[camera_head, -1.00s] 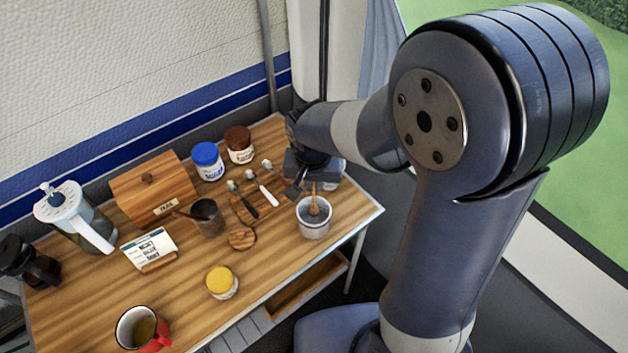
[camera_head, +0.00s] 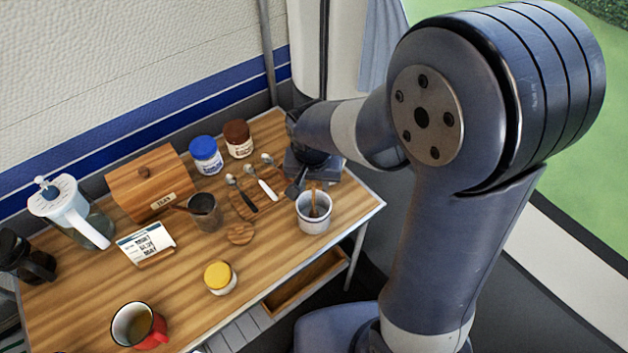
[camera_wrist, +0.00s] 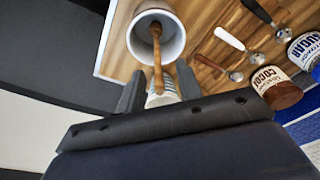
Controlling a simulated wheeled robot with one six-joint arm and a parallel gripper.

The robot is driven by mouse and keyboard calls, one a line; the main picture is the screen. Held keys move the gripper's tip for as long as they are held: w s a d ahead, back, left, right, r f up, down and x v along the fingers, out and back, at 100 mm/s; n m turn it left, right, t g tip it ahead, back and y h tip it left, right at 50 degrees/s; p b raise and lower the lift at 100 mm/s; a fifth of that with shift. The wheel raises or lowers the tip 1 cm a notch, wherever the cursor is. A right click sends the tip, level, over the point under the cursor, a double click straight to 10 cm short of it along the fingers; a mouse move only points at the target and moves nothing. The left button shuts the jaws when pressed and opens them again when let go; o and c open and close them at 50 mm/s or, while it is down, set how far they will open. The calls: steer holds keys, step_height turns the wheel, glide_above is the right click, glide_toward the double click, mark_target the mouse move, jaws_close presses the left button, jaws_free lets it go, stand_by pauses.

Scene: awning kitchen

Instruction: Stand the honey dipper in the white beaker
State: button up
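The white beaker (camera_head: 314,222) stands upright near the table's right front edge. The wooden honey dipper (camera_head: 314,205) is inside it, one end down in the beaker and the other above the rim. In the wrist view the dipper (camera_wrist: 157,47) leans on the beaker's rim, pointing towards my gripper. My gripper (camera_wrist: 158,88) is open, its fingers apart on either side of the dipper's upper end, with no visible contact.
Sugar (camera_head: 206,156) and cocoa (camera_head: 238,139) jars stand behind. A yellow-lidded jar (camera_head: 220,278) is in front.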

step_height(320, 180, up, 11)
steer(key=s, duration=0.1)
steer(key=shift+s+a+f, duration=0.15)
steer(key=shift+s, duration=0.25)
steer(key=shift+f, duration=0.1)
stand_by(0.7)
steer(key=f, duration=0.3)
steer(key=w+f, duration=0.1)
steer(key=f, duration=0.6)
steer(key=shift+w+d, duration=0.2)
steer(key=shift+w, duration=0.15)
steer(key=shift+w+r+p, duration=0.15)
steer(key=shift+r+p, duration=0.6)
steer(key=shift+p, duration=0.2)
steer(key=shift+r+p, duration=0.75)
steer(key=shift+r, duration=0.2)
